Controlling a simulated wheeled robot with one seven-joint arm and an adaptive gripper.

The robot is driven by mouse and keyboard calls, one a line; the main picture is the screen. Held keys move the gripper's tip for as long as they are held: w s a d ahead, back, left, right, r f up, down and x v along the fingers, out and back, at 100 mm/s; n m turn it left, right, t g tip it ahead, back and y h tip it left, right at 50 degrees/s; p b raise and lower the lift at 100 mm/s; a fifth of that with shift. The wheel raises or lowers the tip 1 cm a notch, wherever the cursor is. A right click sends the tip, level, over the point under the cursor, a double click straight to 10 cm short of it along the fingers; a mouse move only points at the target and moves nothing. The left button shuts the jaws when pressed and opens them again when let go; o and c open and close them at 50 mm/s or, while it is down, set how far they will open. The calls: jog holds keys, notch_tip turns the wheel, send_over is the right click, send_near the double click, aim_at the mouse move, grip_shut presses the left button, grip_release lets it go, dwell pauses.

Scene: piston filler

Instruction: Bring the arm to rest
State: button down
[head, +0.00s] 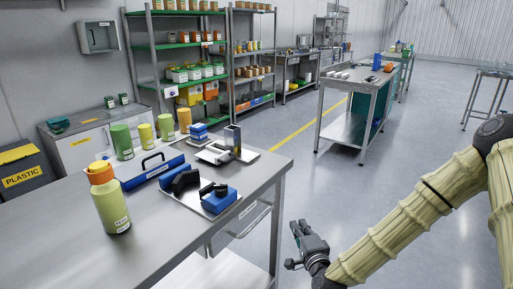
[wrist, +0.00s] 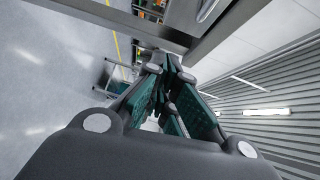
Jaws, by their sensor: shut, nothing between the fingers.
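My gripper (head: 297,232) hangs in free air to the right of the steel table's right edge in the head view, beyond the corner. It holds nothing. In the wrist view its dark green finger pads run forward and meet at the fingertips (wrist: 170,62), so it is shut. My arm, in a pale ribbed cover, comes in from the right of the head view, bends, and reaches down and left to the gripper.
Shelves (head: 180,80) line the wall. Another workbench (head: 352,105) stands further back. Open floor lies between.

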jog(key=s+a+f+n+g+y, duration=0.1)
jog(key=s+a+f+n+g, duration=0.1)
jog(key=s+f, duration=0.3)
jog(key=s+a+f+n+g, duration=0.1)
jog(key=s+f+n+g, duration=0.1)
jog(key=f, duration=0.5)
jog(key=s+d+f+n+g, duration=0.1)
jog(key=s+f+n+g, duration=0.35)
jog(key=s+f, duration=0.5)
jog(key=s+d+f+n+g, duration=0.1)
jog(key=s+f+n+g, duration=0.5)
jog(key=s, duration=0.7)
jog(key=s+d+f+n+g+h, duration=0.1)
jog(key=s+d+f, duration=0.1)
jog(key=s, duration=0.4)
jog(key=s+d+f+g+h, duration=0.2)
jog(key=s+d, duration=0.1)
jog(key=s, duration=0.3)
notch_tip(320, 180, up, 14)
jog(key=p, duration=1.3)
jog(key=shift+s+f+p, duration=0.2)
jog(key=shift+s+p, duration=0.05)
jog(key=shift+p, duration=0.05)
jog(key=shift+a, duration=0.1)
